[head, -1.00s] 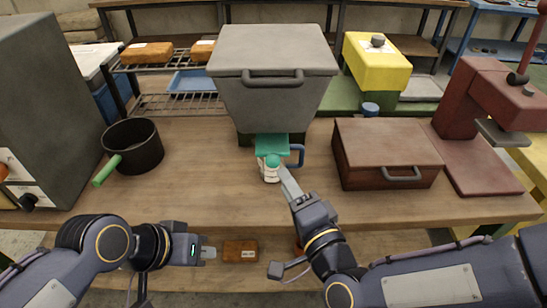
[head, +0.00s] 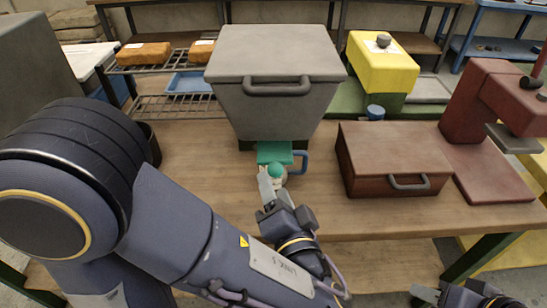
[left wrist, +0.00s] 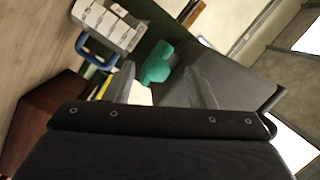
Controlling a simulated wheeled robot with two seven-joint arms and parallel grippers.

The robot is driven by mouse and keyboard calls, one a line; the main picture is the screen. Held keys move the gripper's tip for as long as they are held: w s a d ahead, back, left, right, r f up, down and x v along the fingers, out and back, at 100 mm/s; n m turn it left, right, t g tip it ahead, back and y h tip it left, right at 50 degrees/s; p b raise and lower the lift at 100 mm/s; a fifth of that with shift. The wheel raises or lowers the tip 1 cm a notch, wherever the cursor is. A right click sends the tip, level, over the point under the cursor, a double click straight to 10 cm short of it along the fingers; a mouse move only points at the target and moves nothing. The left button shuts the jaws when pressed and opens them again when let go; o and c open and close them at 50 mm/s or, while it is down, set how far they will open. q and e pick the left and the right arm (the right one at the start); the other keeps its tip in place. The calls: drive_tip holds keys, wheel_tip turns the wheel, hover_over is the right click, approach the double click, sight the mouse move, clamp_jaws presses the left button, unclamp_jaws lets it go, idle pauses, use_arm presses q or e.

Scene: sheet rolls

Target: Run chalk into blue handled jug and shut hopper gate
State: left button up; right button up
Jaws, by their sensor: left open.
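The grey hopper (head: 275,105) stands on the bench with its lid on. A green gate part (head: 275,152) is under its front, with a green knob (head: 276,170) at its front; the knob also shows in the left wrist view (left wrist: 158,62). The jug's blue handle (head: 301,162) is just right of the gate; in the left wrist view the handle (left wrist: 90,50) is beside a pale, marked body. My left gripper (head: 268,190) is open at the knob, which appears between its fingers (left wrist: 163,88); contact is unclear. My right gripper (head: 472,296) is at the bottom right, partly cut off. Chalk is not visible.
A brown case (head: 390,155) and a dark red press (head: 490,165) stand right of the hopper. A yellow unit (head: 375,65) with a small blue cup (head: 375,112) is behind. My left arm covers the bench's left part and most of a dark pan (head: 152,145).

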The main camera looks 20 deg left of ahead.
sight(273, 160)
use_arm(q)
drive_tip(key=shift+w+d+r+t, duration=0.1)
drive_tip(key=shift+d+r+t, duration=0.15)
drive_tip(key=shift+d+t, duration=0.3)
drive_tip(key=shift+w+a, duration=0.1)
drive_tip(key=shift+w, duration=0.2)
drive_tip(key=p+x, duration=0.1)
drive_tip(key=x, duration=0.6)
drive_tip(key=shift+f, duration=0.15)
drive_tip(key=shift+c, duration=0.4)
clamp_jaws()
